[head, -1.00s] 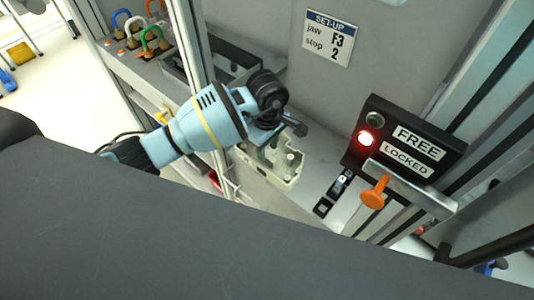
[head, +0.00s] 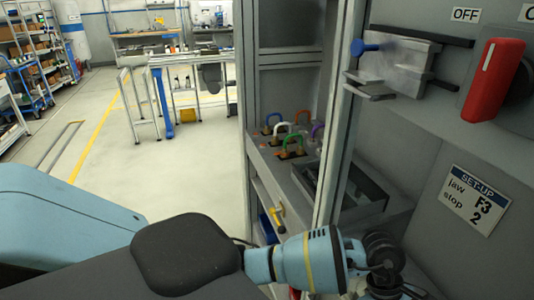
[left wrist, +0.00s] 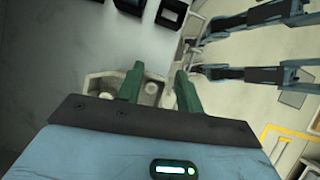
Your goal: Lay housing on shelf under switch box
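The cream housing (left wrist: 103,86) shows in the left wrist view, with round bosses inside. The green fingers of my left gripper (left wrist: 159,72) stand a little apart with part of the housing between them; they appear closed on it. The gripper body hides its near side. A red switch handle (head: 492,80) with an OFF label (head: 466,15) is on the grey panel at upper right. My right gripper is not in view.
A metal bracket with a blue knob (head: 365,47) juts out left of the red handle. A SET-UP plate (head: 477,202) is below. A grey post (head: 340,110) stands beside coloured padlocks (head: 292,128). In the left wrist view, dark blocks (left wrist: 172,12) lie on the grey surface.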

